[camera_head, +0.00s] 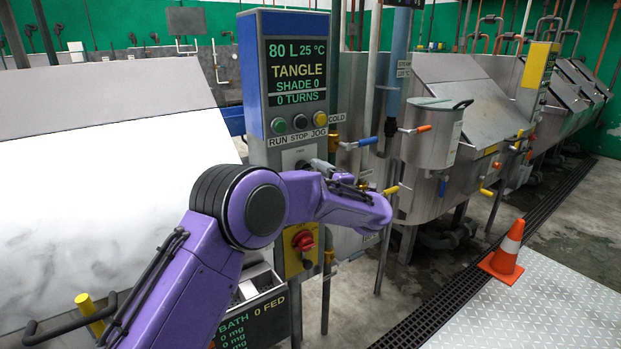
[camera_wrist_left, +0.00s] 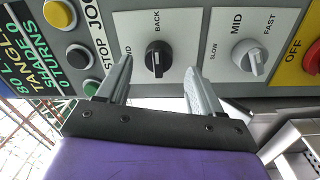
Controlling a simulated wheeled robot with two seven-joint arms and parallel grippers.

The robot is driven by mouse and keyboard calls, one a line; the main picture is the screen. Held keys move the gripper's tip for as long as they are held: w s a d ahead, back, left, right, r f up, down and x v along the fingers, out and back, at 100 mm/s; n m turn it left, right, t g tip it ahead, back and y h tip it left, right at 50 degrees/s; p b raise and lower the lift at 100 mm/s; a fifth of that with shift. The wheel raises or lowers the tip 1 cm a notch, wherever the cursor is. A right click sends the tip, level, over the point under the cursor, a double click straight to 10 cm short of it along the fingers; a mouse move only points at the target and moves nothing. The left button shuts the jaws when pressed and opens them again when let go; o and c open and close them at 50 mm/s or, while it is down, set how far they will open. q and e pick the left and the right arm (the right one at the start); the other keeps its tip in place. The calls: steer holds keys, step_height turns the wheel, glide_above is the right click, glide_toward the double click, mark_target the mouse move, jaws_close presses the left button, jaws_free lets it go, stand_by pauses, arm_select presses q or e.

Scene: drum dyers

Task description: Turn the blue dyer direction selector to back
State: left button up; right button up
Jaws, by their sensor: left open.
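The direction selector (camera_wrist_left: 157,56) is a black knob on a pale plate, marked BACK above it in the left wrist view. Another label, partly covered by a finger, ends in D at its left. A light mark shows on the knob; I cannot tell surely which label it points to. My left gripper (camera_wrist_left: 158,68) is open, with one finger on each side of the knob and no clear contact. In the head view my purple left arm reaches to the blue-topped control panel (camera_head: 254,75), and my wrist hides the knob. My right gripper is out of view.
Beside the selector is a grey speed knob (camera_wrist_left: 248,57) marked SLOW, MID and FAST. A red switch (camera_head: 303,241) on yellow sits lower on the panel. Run, stop and jog buttons (camera_head: 300,122) sit above. A traffic cone (camera_head: 505,252) stands on the floor at right.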

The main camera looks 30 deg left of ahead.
arm_select(q)
steer(key=b+v, duration=0.1)
steer(key=v, duration=0.6)
steer(key=shift+b, duration=0.4)
steer(key=shift+d, duration=0.1)
